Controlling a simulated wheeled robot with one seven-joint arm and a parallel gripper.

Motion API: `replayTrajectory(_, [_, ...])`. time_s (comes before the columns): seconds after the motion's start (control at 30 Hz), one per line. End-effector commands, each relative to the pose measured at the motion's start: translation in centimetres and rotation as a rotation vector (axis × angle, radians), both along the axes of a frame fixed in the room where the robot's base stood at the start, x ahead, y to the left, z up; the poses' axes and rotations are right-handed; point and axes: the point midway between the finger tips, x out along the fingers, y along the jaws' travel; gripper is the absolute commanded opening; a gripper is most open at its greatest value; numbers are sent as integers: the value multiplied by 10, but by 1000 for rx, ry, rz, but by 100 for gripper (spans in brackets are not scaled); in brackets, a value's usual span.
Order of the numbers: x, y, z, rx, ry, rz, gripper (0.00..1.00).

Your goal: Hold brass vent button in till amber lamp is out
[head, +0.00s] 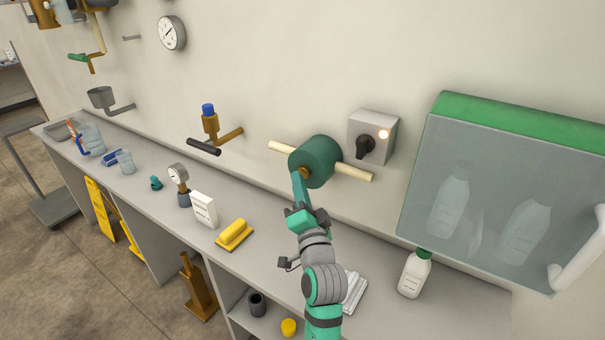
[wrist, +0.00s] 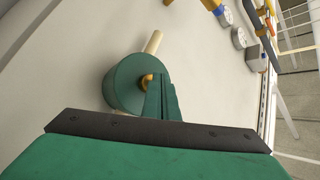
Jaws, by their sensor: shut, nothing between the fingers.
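The brass vent button (wrist: 147,80) sits on the end face of a dark green cylinder (head: 318,160) set in a cream pipe on the wall. My gripper (head: 297,175) is shut and empty, its fingertips at the button; they partly cover it. In the wrist view the fingertips (wrist: 158,76) overlap the button's edge, and I cannot tell how far it is pushed in. The lamp (head: 384,134) on the grey switch box (head: 366,152), right of the cylinder, glows pale amber-white. A black knob (head: 365,147) is on the same box.
A green-topped clear cabinet (head: 500,190) with bottles is at the right. A blue-capped brass valve (head: 210,122) is left of the cylinder.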

Motion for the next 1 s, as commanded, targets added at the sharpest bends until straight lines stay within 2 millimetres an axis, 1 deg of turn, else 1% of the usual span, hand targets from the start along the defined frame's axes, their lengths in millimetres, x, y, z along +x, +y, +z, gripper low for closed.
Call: replayTrajectory(1.0, [7,-5,0,0,1,-1,0])
